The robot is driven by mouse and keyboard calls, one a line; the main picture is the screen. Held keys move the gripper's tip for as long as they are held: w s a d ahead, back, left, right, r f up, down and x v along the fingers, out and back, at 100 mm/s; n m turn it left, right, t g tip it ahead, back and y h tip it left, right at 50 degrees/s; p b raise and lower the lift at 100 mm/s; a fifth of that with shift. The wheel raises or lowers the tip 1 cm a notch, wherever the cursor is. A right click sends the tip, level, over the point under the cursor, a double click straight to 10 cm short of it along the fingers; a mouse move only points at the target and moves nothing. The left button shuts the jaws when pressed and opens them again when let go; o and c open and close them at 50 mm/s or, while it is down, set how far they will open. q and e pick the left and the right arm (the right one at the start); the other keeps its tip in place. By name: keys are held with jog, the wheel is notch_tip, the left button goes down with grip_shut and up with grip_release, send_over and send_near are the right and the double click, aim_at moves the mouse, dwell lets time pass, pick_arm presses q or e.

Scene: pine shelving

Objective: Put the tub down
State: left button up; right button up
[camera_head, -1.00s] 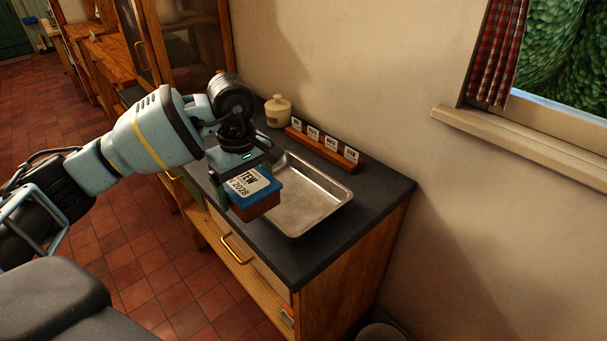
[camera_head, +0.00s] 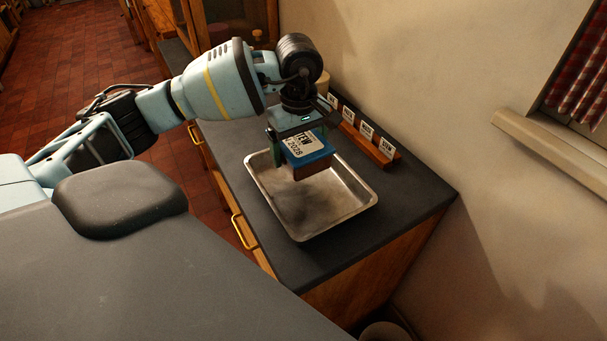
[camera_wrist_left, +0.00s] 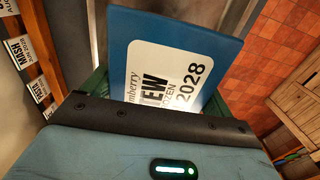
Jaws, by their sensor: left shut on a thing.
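The tub (camera_head: 311,153) has a blue lid with a white label reading "2028" and a reddish-brown body. It also fills the middle of the left wrist view (camera_wrist_left: 172,60). My left gripper (camera_head: 299,147) is shut on the tub and holds it over the back part of a metal tray (camera_head: 318,222). A dark shadow lies on the tray floor below the tub, so it appears raised above the tray. In the wrist view, green fingers show at the tub's sides. My right gripper is not in view.
The tray rests on a dark countertop (camera_head: 414,192) above wooden drawers. A wooden rack with several label cards (camera_head: 367,130) stands behind the tray along the wall. A cream jar is partly hidden behind my left wrist. The tray's front half is empty.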

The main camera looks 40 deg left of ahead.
aim_at(300, 138)
pick_arm(q)
jog(key=shift+w+f, duration=0.1)
jog(key=shift+f, duration=3.5)
jog(key=shift+f, duration=0.15)
jog(key=o, duration=1.1)
jog(key=shift+o, duration=0.2)
notch_tip(300, 138, up, 12)
jog(key=shift+r, duration=0.1)
